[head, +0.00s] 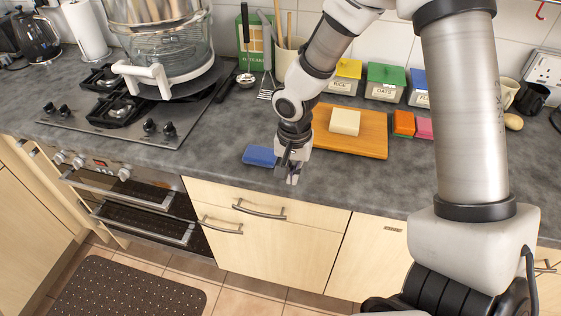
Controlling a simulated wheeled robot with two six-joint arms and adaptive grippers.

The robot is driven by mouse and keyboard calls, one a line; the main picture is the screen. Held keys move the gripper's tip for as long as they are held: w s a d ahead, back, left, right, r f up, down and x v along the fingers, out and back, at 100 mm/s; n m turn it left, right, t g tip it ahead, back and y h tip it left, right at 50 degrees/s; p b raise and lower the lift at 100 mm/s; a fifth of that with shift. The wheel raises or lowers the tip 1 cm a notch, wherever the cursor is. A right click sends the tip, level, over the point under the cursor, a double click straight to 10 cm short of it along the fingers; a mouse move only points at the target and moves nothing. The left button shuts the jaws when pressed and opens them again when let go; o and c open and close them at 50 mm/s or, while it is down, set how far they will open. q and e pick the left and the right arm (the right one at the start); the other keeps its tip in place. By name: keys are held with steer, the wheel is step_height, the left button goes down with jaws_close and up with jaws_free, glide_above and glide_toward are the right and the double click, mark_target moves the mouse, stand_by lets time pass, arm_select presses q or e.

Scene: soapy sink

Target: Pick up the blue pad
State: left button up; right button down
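The blue pad (259,155) lies flat on the grey counter near its front edge. My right gripper (291,175) points down just to the right of the pad, over the counter's front edge. Its fingers are small and partly dark in this view, so I cannot tell whether they are open or shut. No part of the pad is seen between the fingers. My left gripper is not in view.
A wooden board (372,140) with a cream block (345,121) lies right of my gripper. Orange (403,123) and pink (424,127) pads lie beyond it. A hob (125,105) is at left. The counter (215,140) left of the blue pad is clear.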

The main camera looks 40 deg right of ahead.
steer(key=s, duration=0.2)
steer(key=s+a+b, duration=0.1)
steer(key=s, duration=0.2)
steer(key=shift+a+r, duration=0.1)
steer(key=shift+r, duration=0.1)
steer(key=shift+c, duration=1.9)
jaws_free()
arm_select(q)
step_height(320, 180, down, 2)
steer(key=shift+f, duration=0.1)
arm_select(e)
steer(key=shift+w, duration=0.1)
